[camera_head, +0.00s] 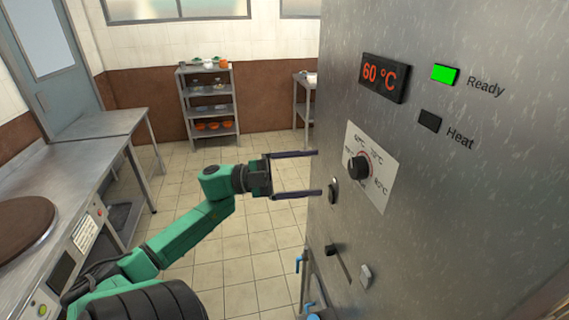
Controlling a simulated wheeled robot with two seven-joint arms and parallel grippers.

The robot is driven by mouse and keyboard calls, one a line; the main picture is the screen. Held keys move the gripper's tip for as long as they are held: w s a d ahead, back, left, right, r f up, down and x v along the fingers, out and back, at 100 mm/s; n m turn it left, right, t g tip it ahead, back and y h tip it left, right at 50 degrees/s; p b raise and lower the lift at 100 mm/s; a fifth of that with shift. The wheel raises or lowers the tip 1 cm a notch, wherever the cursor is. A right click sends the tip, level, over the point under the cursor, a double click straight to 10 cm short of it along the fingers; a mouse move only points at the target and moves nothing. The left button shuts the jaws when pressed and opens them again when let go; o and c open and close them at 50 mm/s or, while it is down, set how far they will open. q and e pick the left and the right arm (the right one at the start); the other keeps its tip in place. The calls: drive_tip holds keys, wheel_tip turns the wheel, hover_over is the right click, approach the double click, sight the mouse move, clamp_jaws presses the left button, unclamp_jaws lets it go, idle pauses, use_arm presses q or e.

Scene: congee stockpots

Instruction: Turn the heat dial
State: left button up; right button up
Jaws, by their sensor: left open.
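The heat dial (359,167) is a black round knob on a white plate (381,186) with temperature marks, on the front of a steel cabinet (470,210). Above it a display (384,76) reads 60 °C in orange. The Ready lamp (445,75) is lit green and the Heat lamp (429,121) is dark. My left gripper (319,173) is open and empty, left of the dial, with its two fingers pointing right at the cabinet. I cannot tell whether the fingertips touch the cabinet. My right gripper is not in view.
A counter (60,200) runs along the left. A shelf rack (208,105) stands at the back. The tiled floor between is clear.

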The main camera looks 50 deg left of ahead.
use_arm(q)
drive_tip(key=b+v, duration=0.1)
drive_tip(key=v, duration=0.5)
drive_tip(key=shift+s+a, duration=0.15)
drive_tip(key=shift+f, duration=0.1)
